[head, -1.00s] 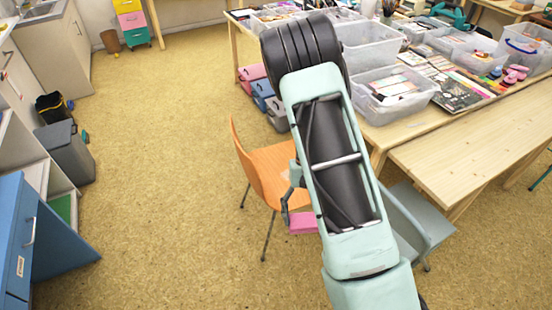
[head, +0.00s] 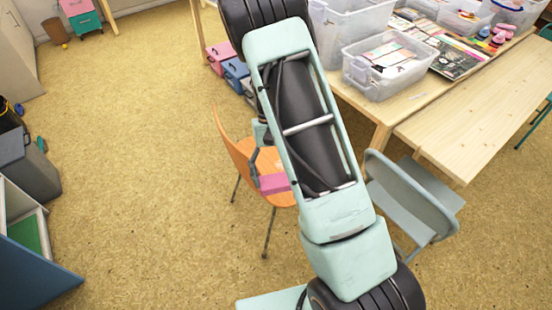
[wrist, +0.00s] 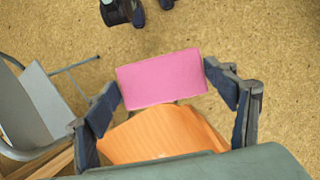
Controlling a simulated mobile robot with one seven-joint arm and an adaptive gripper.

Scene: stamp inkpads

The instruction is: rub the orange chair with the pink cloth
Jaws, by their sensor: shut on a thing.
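The orange chair (head: 236,150) stands on the floor left of the wooden table in the head view, partly hidden behind my arm. My gripper (wrist: 163,82) is shut on the pink cloth (wrist: 162,78), a flat pink block between its two fingers in the wrist view. In the head view the pink cloth (head: 274,184) appears over the front of the chair's seat. In the wrist view the orange surface of the chair (wrist: 165,134) lies right beside the cloth's lower edge. I cannot tell whether the cloth touches the chair.
A grey chair (head: 412,200) stands just right of my arm, near the wooden table (head: 470,132). Clear plastic bins (head: 388,70) crowd the tabletop. Coloured cases (head: 234,70) sit on the floor by the table. The floor to the left of the orange chair is open.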

